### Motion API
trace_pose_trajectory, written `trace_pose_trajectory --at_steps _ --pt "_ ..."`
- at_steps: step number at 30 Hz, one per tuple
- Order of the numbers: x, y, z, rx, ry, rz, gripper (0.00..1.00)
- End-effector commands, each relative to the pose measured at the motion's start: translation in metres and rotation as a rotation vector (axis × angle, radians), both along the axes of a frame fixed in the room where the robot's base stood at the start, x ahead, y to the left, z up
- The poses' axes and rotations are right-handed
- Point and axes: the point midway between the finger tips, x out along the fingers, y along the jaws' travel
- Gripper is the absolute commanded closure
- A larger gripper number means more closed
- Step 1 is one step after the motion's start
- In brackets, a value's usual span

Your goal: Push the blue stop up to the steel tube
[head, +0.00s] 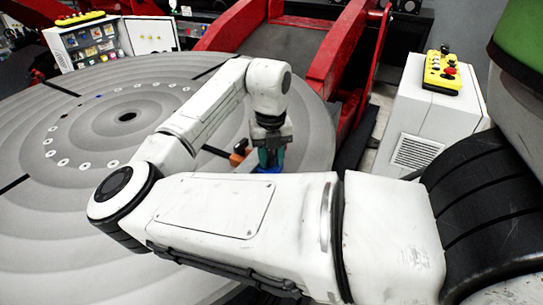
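The round grey positioner table (60,205) fills the left and middle of the head view. My gripper (270,155) points down over its right part, with teal fingers under a dark body. A bright blue piece (268,169), likely the blue stop, shows right at the fingertips; my forearm cuts off its lower part. I cannot tell whether the fingers touch it or are open. A light grey piece (246,163), possibly the steel tube, shows just left of the fingers, mostly hidden.
A small orange block (238,157) is left of my gripper on the table. Red frame arms (335,55) rise behind. A white cabinet (425,125) with a yellow control box (440,73) stands at the right. The table's left side is largely clear.

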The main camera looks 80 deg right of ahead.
Motion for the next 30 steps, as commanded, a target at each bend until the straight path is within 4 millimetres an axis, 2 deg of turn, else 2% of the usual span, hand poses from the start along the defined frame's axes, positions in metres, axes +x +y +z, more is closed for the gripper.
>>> trace_pose_trajectory --at_steps 14,19,20,21,30 --pt "0.004 0.002 0.003 0.005 -0.008 0.009 0.54" --pt "0.005 0.001 0.017 0.004 -0.009 0.009 0.51" --pt "0.005 0.001 0.019 0.003 -0.010 0.010 0.40" --pt "0.005 0.001 0.022 0.002 -0.009 0.009 0.37" --pt "0.001 0.000 0.043 0.000 -0.003 0.003 0.37"
